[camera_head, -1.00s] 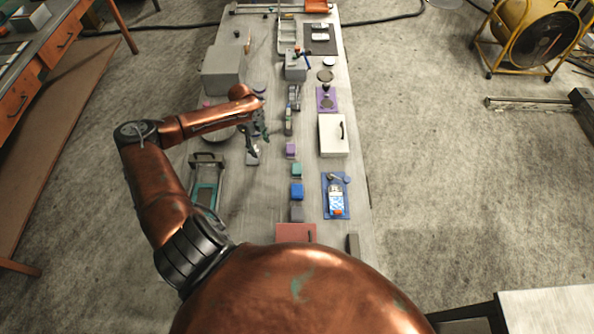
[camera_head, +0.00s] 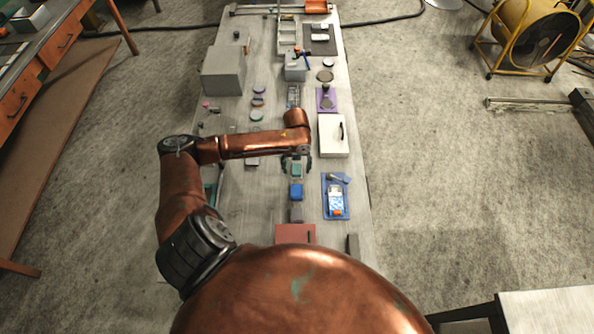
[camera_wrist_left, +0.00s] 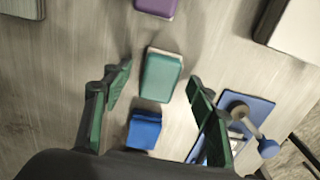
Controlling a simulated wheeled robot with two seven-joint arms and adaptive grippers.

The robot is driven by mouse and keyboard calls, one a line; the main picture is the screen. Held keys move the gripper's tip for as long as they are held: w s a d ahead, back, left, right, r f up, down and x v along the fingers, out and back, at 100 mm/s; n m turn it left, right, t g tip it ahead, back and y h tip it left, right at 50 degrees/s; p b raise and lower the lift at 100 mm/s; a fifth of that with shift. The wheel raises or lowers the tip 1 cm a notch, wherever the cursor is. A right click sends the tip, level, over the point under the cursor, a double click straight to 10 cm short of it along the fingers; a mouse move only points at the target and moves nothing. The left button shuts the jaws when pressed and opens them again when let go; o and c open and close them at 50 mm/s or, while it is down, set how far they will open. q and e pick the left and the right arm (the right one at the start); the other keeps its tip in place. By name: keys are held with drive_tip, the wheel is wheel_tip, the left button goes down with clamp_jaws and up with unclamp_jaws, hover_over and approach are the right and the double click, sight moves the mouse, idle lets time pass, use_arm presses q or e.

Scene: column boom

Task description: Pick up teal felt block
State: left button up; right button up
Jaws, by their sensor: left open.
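The teal felt block (camera_head: 296,171) sits on the long table, in the middle row of small blocks, just behind the blue block. In the left wrist view the teal block (camera_wrist_left: 161,76) lies between and beyond the spread fingers, with bare table on both sides of it. My left gripper (camera_head: 297,161) is above the block, pointing down, partly hidden by its own arm in the head view. It is open and empty, as the left wrist view (camera_wrist_left: 158,90) shows. My right gripper is not in view.
A blue block (camera_head: 296,191) and a grey block stand in front. A purple block (camera_wrist_left: 156,7) lies behind. A blue tray (camera_head: 337,212) with small items and a white box (camera_head: 333,136) are to the right. A grey box (camera_head: 223,72) stands at the back left.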

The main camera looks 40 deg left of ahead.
use_arm(q)
drive_tip(key=shift+f, duration=0.5)
drive_tip(key=shift+c, duration=0.5)
drive_tip(key=c, duration=1.2)
drive_tip(key=shift+o, duration=0.2)
drive_tip(key=shift+r, duration=0.15)
drive_tip(key=shift+r, duration=0.55)
drive_tip(key=s+d+r, duration=0.2)
drive_tip(key=s+r, duration=0.4)
drive_tip(key=s+d+r, duration=0.2)
drive_tip(key=s+r, duration=0.3)
drive_tip(key=s, duration=0.2)
drive_tip(key=shift+d+r, duration=0.35)
drive_tip(key=shift+d, duration=0.05)
drive_tip(key=shift+s, duration=0.1)
